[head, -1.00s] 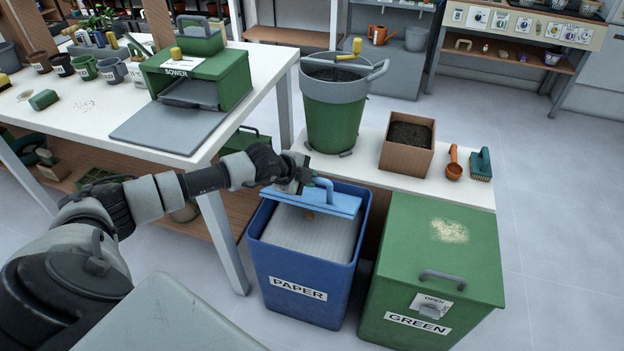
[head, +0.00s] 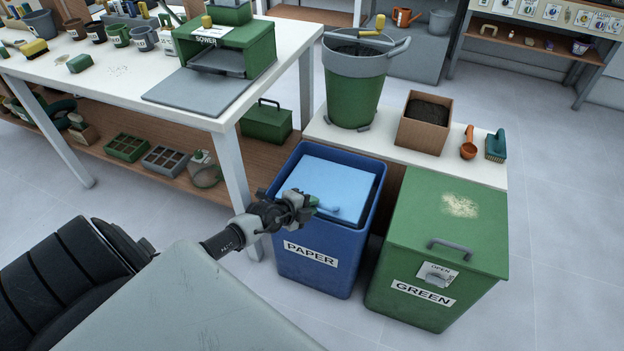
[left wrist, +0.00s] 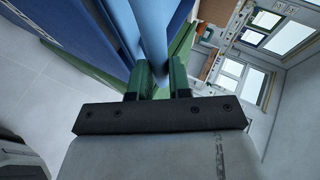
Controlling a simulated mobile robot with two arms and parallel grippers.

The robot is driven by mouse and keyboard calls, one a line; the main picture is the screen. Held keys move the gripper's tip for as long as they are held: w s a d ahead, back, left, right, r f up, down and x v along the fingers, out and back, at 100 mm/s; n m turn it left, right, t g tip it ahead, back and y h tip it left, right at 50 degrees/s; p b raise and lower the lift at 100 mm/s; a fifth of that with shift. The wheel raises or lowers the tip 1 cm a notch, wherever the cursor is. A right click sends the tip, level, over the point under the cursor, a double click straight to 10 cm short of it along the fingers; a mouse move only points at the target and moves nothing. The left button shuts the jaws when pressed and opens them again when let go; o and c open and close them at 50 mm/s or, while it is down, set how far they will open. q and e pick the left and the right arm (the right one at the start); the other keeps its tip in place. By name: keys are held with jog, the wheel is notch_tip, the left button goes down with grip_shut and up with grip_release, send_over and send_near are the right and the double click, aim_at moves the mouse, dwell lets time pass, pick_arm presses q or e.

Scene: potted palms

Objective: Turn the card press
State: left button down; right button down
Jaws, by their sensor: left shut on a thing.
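The blue bin labelled PAPER (head: 313,255) stands on the floor in the middle of the head view. A light blue press plate (head: 328,180) lies inside its mouth and covers what is beneath it. My left gripper (head: 311,203) is at the bin's front edge, shut on the plate's blue handle (head: 335,211). In the left wrist view the blue handle bar (left wrist: 153,40) runs between the green fingers of my left gripper (left wrist: 158,82). Part of the handle is hidden by the gripper. My right gripper is not in view.
A green lidded bin labelled GREEN (head: 440,240) stands close on the right. Behind are a low white bench (head: 340,140) with a green bucket (head: 355,95) and a soil box (head: 424,125). A white table (head: 110,85) stands at the left.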

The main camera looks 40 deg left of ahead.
pick_arm(q)
jog(key=shift+s+d+f, duration=0.1)
jog(key=shift+s+f, duration=0.1)
jog(key=shift+f, duration=0.4)
jog(key=c, duration=1.1)
grip_release()
jog(key=shift+o, duration=0.2)
jog(key=shift+r, duration=0.1)
